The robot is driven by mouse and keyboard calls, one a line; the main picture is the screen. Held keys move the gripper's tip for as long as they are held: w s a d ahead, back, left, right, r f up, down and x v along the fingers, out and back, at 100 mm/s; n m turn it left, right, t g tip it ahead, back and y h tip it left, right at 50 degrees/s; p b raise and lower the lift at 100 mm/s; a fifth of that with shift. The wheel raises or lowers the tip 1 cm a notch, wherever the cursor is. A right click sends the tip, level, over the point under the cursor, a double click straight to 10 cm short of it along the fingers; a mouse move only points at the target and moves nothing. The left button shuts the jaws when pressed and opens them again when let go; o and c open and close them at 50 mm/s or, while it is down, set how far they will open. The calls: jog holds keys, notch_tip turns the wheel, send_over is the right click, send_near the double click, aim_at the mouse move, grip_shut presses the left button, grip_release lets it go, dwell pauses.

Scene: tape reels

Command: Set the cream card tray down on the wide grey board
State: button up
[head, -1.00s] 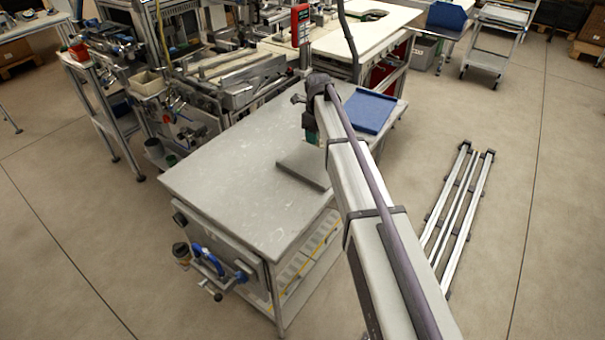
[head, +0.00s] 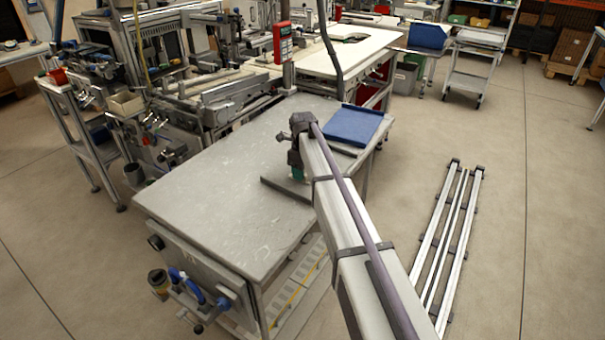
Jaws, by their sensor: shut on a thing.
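My gripper (head: 297,171) hangs below its dark wrist over the grey table, partly hidden by my own arm. It is shut, with green at its lower end. The cream card tray cannot be made out clearly; my gripper and arm cover that spot. The wide grey board (head: 283,189) is a thin, flat, darker slab on the table, running behind my arm, so its right part is hidden. My gripper appears over or just beside this board; I cannot tell the height left between them.
A blue tray (head: 360,123) lies at the table's far right end, close behind my wrist. The left and front of the grey tabletop (head: 205,200) are bare. A machine bench (head: 215,95) stands along the far side. Metal rails (head: 447,245) lie on the floor at right.

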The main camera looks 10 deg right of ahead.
jog(key=shift+f, duration=0.25)
jog(key=o, duration=1)
jog(key=shift+r, duration=0.1)
notch_tip(320, 180, up, 12)
jog(key=p, duration=1.2)
jog(key=shift+s+r, duration=0.1)
jog(key=shift+r, duration=0.15)
jog(key=s+n, duration=0.9)
jog(key=s, duration=0.2)
jog(key=s+n, duration=0.9)
jog(key=s, duration=0.2)
jog(key=s+n, duration=0.8)
jog(key=s, duration=0.3)
jog(key=shift+s+f+n, duration=0.1)
jog(key=shift+s+n, duration=0.25)
jog(key=shift+n, duration=0.05)
